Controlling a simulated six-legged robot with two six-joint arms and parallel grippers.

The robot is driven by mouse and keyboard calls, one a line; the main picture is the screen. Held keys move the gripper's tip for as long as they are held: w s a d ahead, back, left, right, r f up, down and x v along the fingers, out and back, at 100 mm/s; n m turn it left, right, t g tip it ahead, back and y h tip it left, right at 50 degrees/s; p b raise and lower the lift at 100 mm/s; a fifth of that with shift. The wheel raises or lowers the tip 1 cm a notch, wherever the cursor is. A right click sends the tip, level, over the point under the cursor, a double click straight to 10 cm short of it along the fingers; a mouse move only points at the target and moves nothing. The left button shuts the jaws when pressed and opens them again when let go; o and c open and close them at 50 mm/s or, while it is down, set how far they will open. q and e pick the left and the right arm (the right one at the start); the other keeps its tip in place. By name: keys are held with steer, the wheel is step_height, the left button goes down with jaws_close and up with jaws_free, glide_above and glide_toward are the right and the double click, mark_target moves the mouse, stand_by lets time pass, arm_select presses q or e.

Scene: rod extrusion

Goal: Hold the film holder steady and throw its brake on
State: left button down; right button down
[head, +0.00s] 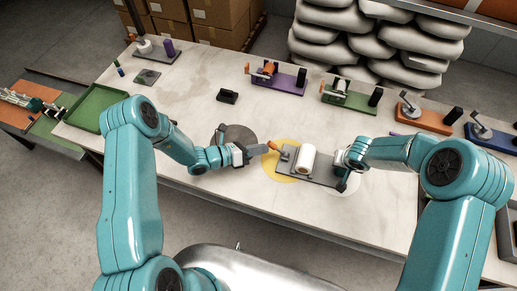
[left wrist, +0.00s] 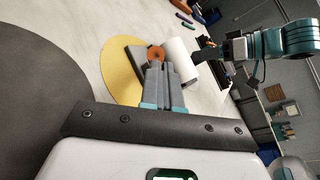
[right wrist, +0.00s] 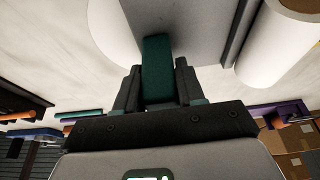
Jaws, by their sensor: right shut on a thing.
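The film holder (head: 322,179) is a grey plate with an upright white roll (head: 305,159) on it and an orange-tipped brake lever (head: 273,146) at its left end. My left gripper (head: 265,150) is at this lever, its fingers close together. In the left wrist view the round orange tip (left wrist: 155,53) shows just beyond the fingertips (left wrist: 157,70); I cannot tell whether they touch. My right gripper (head: 347,163) is at the plate's right end. In the right wrist view it is shut on a dark green grip block (right wrist: 157,70) at the plate's edge.
The holder lies partly over a yellow disc (head: 270,169) on the pale table. A dark grey disc (head: 240,134) is to its left. Purple (head: 284,85), green (head: 352,101), orange (head: 425,119) and blue (head: 490,138) stands line the back right. A small black block (head: 228,97) stands mid-table.

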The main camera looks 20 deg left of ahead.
arm_select(q)
steer(key=d+r+m+g+y, duration=0.1)
steer(key=d+r+y, duration=0.1)
steer(key=d+r, duration=0.2)
steer(key=shift+d+r+m+y, duration=0.15)
steer(key=shift+d+m+y, duration=0.2)
steer(key=shift+d, duration=0.5)
steer(key=shift+r, duration=0.1)
stand_by(1.1)
